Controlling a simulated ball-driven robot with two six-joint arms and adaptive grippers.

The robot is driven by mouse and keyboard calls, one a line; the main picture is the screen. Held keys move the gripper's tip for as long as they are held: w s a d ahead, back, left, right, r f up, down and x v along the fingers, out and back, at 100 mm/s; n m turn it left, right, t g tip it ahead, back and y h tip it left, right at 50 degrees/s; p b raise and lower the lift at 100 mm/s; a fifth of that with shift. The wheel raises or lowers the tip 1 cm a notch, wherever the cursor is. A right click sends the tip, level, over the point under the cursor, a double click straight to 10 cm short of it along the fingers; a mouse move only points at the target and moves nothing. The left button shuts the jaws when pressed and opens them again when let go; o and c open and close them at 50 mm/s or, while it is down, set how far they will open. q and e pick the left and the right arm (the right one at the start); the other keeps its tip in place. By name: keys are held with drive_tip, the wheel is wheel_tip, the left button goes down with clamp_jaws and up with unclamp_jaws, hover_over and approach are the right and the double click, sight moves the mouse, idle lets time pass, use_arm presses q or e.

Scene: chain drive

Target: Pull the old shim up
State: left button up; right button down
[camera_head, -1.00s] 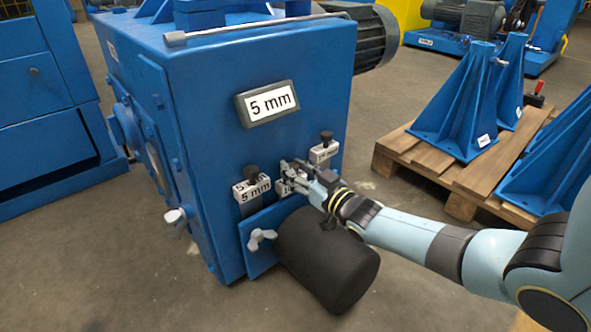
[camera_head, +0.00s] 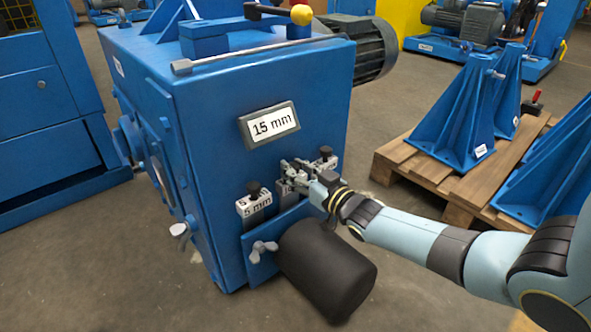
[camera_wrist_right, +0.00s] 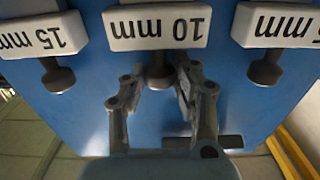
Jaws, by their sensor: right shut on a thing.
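Three shims with white labels and dark knobs stand in a row on the front of the blue housing (camera_head: 215,150). The 5 mm shim (camera_head: 256,206) is at the left in the head view. The middle shim reads 10 mm in the right wrist view (camera_wrist_right: 157,27). The 15 mm shim (camera_wrist_right: 42,35) is beside it. My right gripper (camera_head: 292,170) is shut on the 10 mm shim's knob (camera_wrist_right: 160,80), and its fingers (camera_wrist_right: 157,82) straddle that knob. The gripper partly hides this shim in the head view. My left gripper is out of view.
A display (camera_head: 270,124) above the shims reads 15 mm. A black motor cylinder (camera_head: 328,270) juts out below them, beside a grey wing screw (camera_head: 263,249). Blue brackets (camera_head: 465,120) stand on a wooden pallet (camera_head: 400,167) at the right.

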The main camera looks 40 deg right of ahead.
drive_tip(key=c, duration=1)
unclamp_jaws()
drive_tip(key=shift+r, duration=0.25)
drive_tip(key=s+d, duration=0.1)
drive_tip(key=s, duration=1.1)
